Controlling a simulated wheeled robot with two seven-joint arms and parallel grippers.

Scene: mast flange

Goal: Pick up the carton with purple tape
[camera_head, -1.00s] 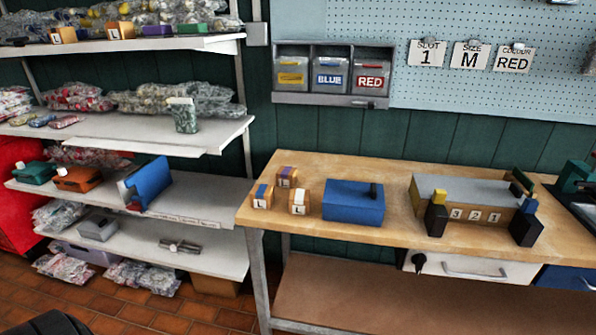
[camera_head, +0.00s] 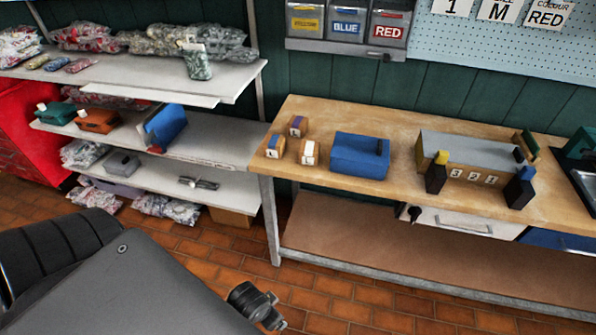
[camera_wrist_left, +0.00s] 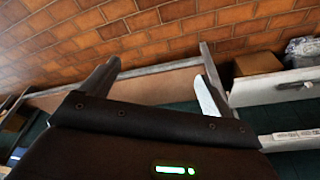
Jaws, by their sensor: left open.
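The carton with purple tape (camera_head: 297,126) stands near the left end of the wooden bench, behind two similar small cartons. One of these has blue tape (camera_head: 275,147); the other has whitish tape (camera_head: 310,153). My left gripper (camera_wrist_left: 158,55) shows in the left wrist view with its two fingers apart and nothing between them. The floor and shelf edges lie beyond it, and I make out no taped carton in that view. My right gripper is not in view.
A blue box (camera_head: 360,157) stands right of the cartons, then a grey-topped fixture with numbers (camera_head: 470,160). Shelves with bags and cases (camera_head: 215,140) stand left of the bench (camera_head: 400,190). Labelled bins (camera_head: 346,22) hang above. The tiled floor in front has free room.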

